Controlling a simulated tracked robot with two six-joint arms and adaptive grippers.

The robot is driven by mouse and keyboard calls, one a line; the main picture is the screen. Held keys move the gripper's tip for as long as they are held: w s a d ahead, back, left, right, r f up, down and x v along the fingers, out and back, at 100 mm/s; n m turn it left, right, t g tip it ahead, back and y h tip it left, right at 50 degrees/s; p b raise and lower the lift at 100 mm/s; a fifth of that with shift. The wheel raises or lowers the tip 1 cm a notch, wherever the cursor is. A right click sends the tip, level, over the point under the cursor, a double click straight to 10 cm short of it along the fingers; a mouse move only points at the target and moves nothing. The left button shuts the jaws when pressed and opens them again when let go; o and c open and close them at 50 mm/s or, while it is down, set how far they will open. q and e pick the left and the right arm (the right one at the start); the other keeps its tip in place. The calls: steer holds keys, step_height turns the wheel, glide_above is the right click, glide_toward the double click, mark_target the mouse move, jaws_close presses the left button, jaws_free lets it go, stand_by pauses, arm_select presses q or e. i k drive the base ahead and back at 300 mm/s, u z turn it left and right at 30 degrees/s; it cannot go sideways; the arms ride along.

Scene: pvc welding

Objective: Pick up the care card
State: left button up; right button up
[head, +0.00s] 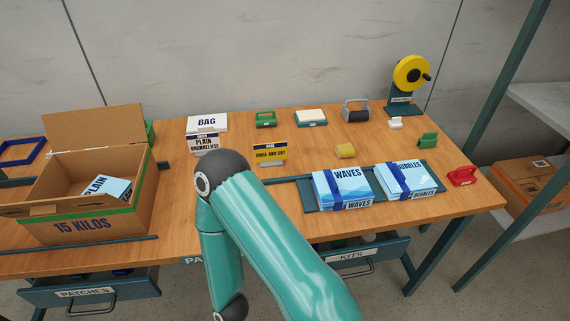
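A small yellow and black card (269,153) with printed words, the lower line apparently "RINSE AND DRY", stands at the middle of the wooden table; it looks like the care card. A teal arm of mine with a dark joint rises from the bottom edge in front of it and bends back down out of the picture. The arm's joint is close to the card in the picture, left of and below it, without covering its face. Neither gripper shows; whatever the arm carries at its end is below the frame.
An open cardboard box (80,228) stands at left with a printed pack (108,188) inside. White "BAG" and "PLAIN" stacks (207,123) stand left of the card. Blue "WAVES" (342,187) and "BUBBLES" packs (405,178) lie at right. A yellow reel (411,75) stands behind.

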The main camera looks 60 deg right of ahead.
mark_target(268, 154)
steer(key=k, duration=1.45)
steer(key=z, duration=0.7)
steer(key=i, duration=0.9)
